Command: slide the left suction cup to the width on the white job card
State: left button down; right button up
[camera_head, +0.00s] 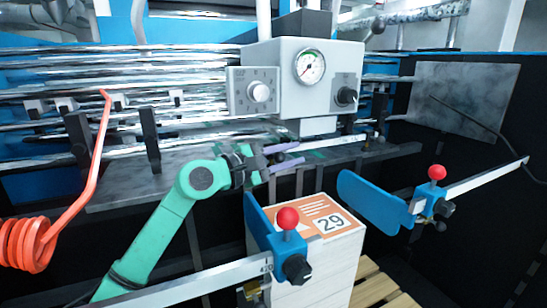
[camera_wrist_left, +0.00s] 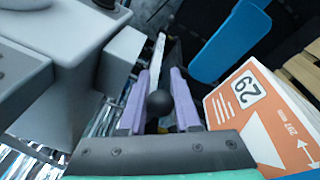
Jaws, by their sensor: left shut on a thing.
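My left gripper (camera_head: 291,157), with purple fingers, reaches in front of the grey bench edge below the gauge box. In the left wrist view the fingers (camera_wrist_left: 160,74) close on a round black knob (camera_wrist_left: 158,103), one finger on each side. A pale bar (camera_wrist_left: 158,52) runs away beyond the knob. The suction cup itself cannot be made out; the fingers and knob cover that spot. I see no plain white job card. An orange and white card (camera_head: 318,212) marked 29 lies on the white stack (camera_head: 318,265); it also shows in the left wrist view (camera_wrist_left: 252,110). My right gripper is not in view.
Two blue guide plates (camera_head: 257,220) (camera_head: 368,203) flank the stack, each with a red-knobbed clamp (camera_head: 288,218) (camera_head: 437,172) on a silver rail. A grey control box (camera_head: 305,75) stands above the gripper. An orange coiled hose (camera_head: 28,245) hangs at left.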

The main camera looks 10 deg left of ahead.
pick_arm(q)
jog(key=shift+d, duration=0.1)
jog(key=c, duration=0.6)
grip_release()
jog(key=b+v, duration=0.6)
jog(key=v, duration=0.8)
jog(key=shift+s, duration=0.15)
